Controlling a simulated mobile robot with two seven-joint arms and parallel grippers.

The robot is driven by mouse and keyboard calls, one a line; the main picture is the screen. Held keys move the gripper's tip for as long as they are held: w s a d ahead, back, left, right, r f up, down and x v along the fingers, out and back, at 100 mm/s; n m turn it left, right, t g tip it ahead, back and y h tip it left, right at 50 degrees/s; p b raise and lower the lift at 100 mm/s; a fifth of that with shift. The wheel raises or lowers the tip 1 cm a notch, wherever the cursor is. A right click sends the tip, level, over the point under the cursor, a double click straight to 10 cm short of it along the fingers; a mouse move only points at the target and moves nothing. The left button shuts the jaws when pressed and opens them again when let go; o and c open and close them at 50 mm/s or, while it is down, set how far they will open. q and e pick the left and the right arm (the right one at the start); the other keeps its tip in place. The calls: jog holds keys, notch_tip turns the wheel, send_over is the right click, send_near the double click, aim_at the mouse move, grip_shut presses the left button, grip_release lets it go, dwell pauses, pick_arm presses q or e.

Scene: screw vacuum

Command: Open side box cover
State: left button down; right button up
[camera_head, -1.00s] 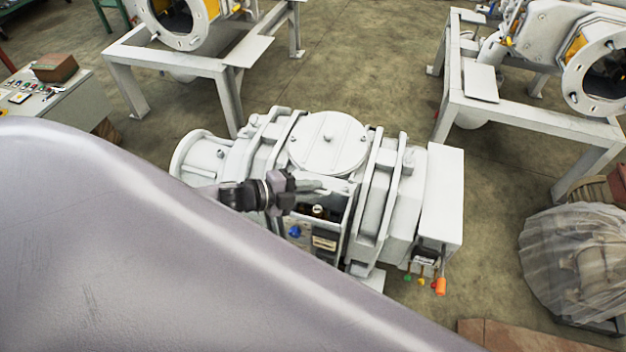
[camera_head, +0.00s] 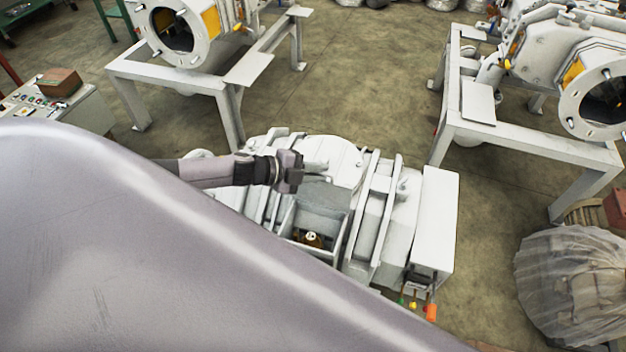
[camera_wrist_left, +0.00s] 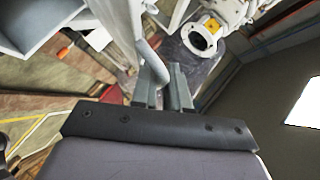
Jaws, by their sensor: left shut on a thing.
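The side box (camera_head: 340,240) of the pale grey vacuum machine is open at its front, and a brass-coloured part (camera_head: 313,240) shows inside. The grey cover (camera_head: 322,194) appears raised at the top of the opening, below my left gripper. My left gripper (camera_head: 305,168) reaches in from the left above the box. In the left wrist view its two fingers (camera_wrist_left: 165,88) are closed around a light grey bar-like handle (camera_wrist_left: 151,60). In the head view the grip itself is too small to make out clearly. My right gripper is in neither view.
My own large grey body part hides the lower left. Metal stands with similar machines (camera_head: 185,30) (camera_head: 590,90) are behind. A control panel (camera_head: 50,105) stands at left, and a plastic-wrapped item (camera_head: 575,280) at right.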

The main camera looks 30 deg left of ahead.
pick_arm(q)
jog(key=shift+w+a+r, duration=0.1)
jog(key=shift+w, duration=0.35)
jog(key=c, duration=1.2)
grip_release()
jog(key=shift+c, duration=0.2)
jog(key=shift+s, duration=0.1)
jog(key=shift+s+a, duration=0.15)
jog(key=v, duration=0.6)
jog(key=shift+a+r, duration=0.15)
jog(key=shift+r, duration=0.2)
